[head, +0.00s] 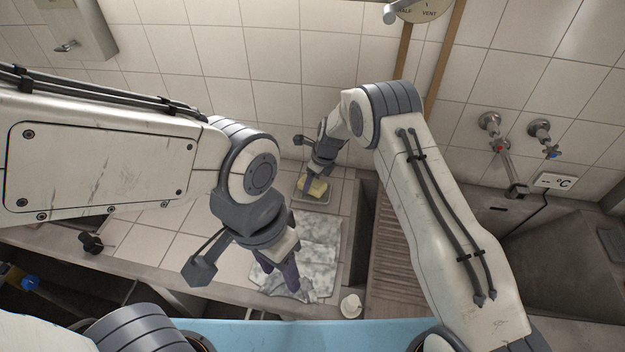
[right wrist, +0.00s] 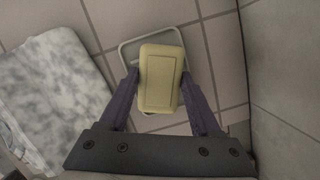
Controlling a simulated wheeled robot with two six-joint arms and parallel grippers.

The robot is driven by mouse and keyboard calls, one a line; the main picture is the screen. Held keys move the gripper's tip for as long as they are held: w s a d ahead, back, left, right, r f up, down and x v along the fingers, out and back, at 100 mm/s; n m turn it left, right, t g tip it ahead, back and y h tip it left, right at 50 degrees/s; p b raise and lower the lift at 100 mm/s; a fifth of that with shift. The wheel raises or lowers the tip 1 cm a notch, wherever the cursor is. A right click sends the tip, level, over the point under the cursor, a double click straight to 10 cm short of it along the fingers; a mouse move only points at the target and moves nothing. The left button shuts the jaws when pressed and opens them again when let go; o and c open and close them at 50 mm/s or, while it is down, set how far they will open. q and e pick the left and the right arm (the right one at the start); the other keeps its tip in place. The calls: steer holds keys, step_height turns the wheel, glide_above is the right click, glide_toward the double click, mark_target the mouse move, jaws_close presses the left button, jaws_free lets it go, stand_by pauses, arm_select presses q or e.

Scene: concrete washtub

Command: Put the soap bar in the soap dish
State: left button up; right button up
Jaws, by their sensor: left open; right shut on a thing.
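The soap bar (right wrist: 161,78) is a yellow block held between the purple fingers of my right gripper (right wrist: 164,88). In the head view the soap bar (head: 315,187) shows under my right gripper (head: 313,178), near the wall. The soap dish (right wrist: 124,52) is a pale rounded frame directly below the soap bar, largely hidden by it in the right wrist view. The dish's rim (head: 314,201) also shows in the head view. I cannot tell whether the bar touches the dish. My left gripper (head: 283,278) is open and empty over the grey-white cloth.
A marbled grey-white cloth (head: 316,252) lies on the tiled counter; it also shows at left in the right wrist view (right wrist: 50,85). A small white round object (head: 350,306) sits at the counter's front edge. A ribbed washboard slope (head: 398,240) and taps (head: 490,122) are at right.

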mark_target(321, 187)
steer(key=shift+f, duration=0.1)
steer(key=shift+f+b, duration=0.35)
steer(key=shift+f, duration=0.15)
steer(key=o, duration=1.4)
steer(key=shift+o, duration=0.2)
steer(key=shift+r, duration=0.1)
steer(key=shift+r+p, duration=0.3)
steer(key=shift+r, duration=0.05)
steer(key=b+v, duration=0.2)
steer(key=v, duration=1)
steer(key=shift+r, duration=0.2)
